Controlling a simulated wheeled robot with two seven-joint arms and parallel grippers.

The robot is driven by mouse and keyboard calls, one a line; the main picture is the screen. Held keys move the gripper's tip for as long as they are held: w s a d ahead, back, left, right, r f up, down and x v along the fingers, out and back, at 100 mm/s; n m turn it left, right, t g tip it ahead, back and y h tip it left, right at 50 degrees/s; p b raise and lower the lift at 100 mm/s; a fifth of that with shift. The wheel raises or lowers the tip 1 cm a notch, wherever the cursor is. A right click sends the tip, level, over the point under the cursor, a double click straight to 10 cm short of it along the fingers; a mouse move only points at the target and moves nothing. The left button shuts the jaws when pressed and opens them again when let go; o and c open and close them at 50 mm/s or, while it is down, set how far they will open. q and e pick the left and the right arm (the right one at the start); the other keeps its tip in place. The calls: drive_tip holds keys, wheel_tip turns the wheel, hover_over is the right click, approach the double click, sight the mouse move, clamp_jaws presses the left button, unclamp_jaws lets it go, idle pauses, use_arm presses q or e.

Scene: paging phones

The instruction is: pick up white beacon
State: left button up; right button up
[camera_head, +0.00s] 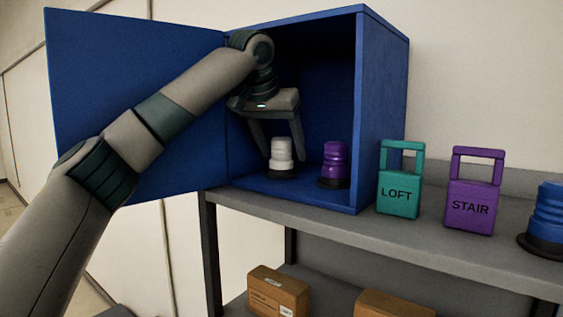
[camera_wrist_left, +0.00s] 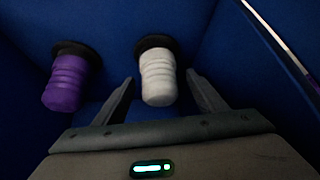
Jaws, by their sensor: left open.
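The white beacon (camera_head: 281,153) stands on its black base on the floor of the open blue cabinet (camera_head: 383,110). My left gripper (camera_head: 283,156) reaches into the cabinet from above, open, with its fingers on either side of the white beacon. In the left wrist view the white beacon (camera_wrist_left: 158,78) lies between the two open finger tips (camera_wrist_left: 160,80), with a gap visible on each side. The beacon's upper part is nearest the gripper. My right gripper is not in view.
A purple beacon (camera_head: 334,162) stands close to the right of the white one, also seen in the left wrist view (camera_wrist_left: 66,82). The cabinet door (camera_head: 130,75) is open to the left. A teal LOFT block (camera_head: 398,192), purple STAIR block (camera_head: 470,205) and blue beacon (camera_head: 547,215) stand on the grey shelf.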

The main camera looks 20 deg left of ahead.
use_arm(q)
drive_tip(key=c, duration=1.4)
drive_tip(key=shift+c, duration=0.4)
drive_tip(key=shift+r, duration=0.3)
